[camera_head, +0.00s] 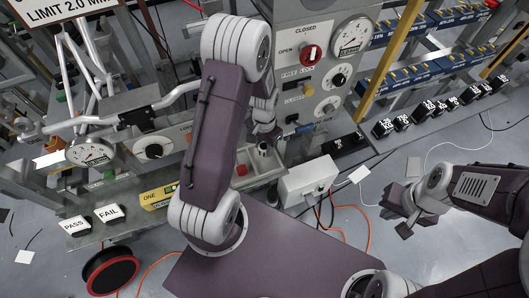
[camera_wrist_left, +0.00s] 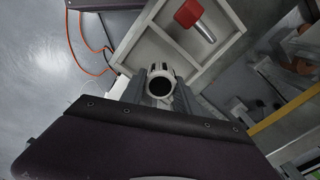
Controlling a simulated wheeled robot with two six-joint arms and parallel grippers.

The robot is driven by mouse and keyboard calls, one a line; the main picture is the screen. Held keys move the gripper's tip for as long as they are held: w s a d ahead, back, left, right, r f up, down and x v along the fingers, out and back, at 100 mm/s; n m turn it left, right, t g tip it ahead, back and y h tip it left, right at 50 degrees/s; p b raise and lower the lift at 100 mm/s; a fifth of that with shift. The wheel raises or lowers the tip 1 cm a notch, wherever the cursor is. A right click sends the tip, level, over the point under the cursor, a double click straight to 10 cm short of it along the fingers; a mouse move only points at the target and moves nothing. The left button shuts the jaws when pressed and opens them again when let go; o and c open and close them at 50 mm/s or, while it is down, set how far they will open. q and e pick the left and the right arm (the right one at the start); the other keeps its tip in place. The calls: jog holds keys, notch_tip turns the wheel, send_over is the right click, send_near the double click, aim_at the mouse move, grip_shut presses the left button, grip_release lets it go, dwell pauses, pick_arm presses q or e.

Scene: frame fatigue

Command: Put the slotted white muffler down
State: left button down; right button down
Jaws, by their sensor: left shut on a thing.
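The slotted white muffler (camera_wrist_left: 160,72) shows in the left wrist view as a short white cylinder with a slotted rim and a dark round opening. My left gripper (camera_wrist_left: 160,92) is shut on it, one finger on each side. Behind it lies a pale tray (camera_wrist_left: 150,47) divided into compartments. In the head view my left gripper (camera_head: 264,140) is over the far part of the tray (camera_head: 262,181), and the muffler is too small there to make out clearly. My right gripper (camera_head: 396,219) is empty and appears open, over the floor at the right.
A red-capped part (camera_wrist_left: 188,14) lies in a tray compartment. A white box (camera_head: 307,180) with cables stands right of the tray. A panel with gauges and knobs (camera_head: 311,53) rises behind. PASS (camera_head: 75,225) and FAIL (camera_head: 108,213) blocks sit at left.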

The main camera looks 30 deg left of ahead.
aim_at(264, 152)
pick_arm(q)
notch_tip(264, 152, down, 4)
jog(key=shift+f+b, duration=0.1)
jog(key=shift+b, duration=0.5)
